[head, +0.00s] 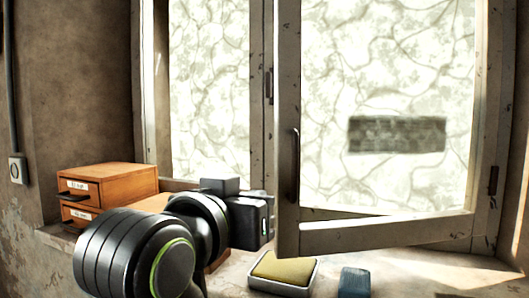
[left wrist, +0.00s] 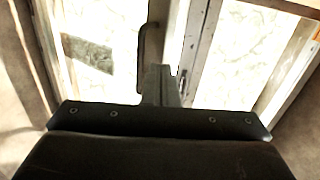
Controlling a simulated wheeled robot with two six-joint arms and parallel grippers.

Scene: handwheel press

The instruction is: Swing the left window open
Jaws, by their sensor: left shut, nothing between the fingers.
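The left window (head: 215,90) is the narrower pane on the left; it looks shut, with its lower edge hidden behind the drawer box and my arm. The right window sash (head: 380,236) stands ajar, its left edge swung out over the sill. A dark upright handle (head: 294,165) is on that left edge; it also shows in the left wrist view (left wrist: 148,45). My left gripper (head: 268,212) is shut and empty, low beside the ajar sash's edge. In the left wrist view its fingertips (left wrist: 160,72) point near the handle; I cannot tell whether they touch the sash.
A wooden drawer box (head: 110,182) stands on the sill at left. A yellow sponge in a pale tray (head: 283,272) and a blue block (head: 354,282) lie below the ajar sash. The sill at right (head: 440,270) is clear.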

